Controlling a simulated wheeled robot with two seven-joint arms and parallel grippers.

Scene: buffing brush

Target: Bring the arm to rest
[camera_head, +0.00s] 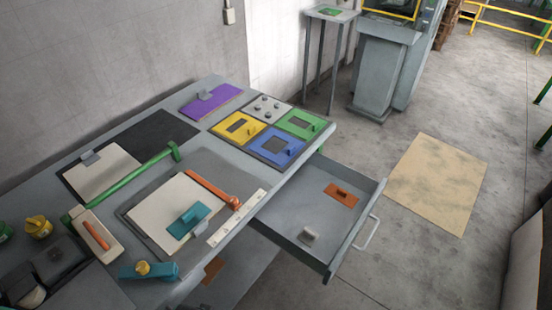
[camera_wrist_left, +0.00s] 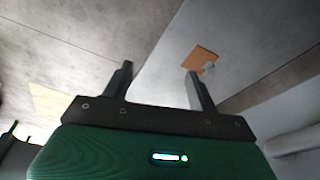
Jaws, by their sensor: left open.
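My left gripper (camera_wrist_left: 158,70) shows only in the left wrist view. Its two dark fingers are spread apart with nothing between them. Beyond the right finger is an orange-brown plate (camera_wrist_left: 199,57) with a small grey block on it, apart from the finger. Neither arm shows in the head view. My right gripper is in neither view. Which brush is the buffing brush, I cannot tell.
The grey workbench (camera_head: 225,145) holds coloured plates, boards and a green bar (camera_head: 130,180). A tan mat (camera_head: 437,185) lies on open floor.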

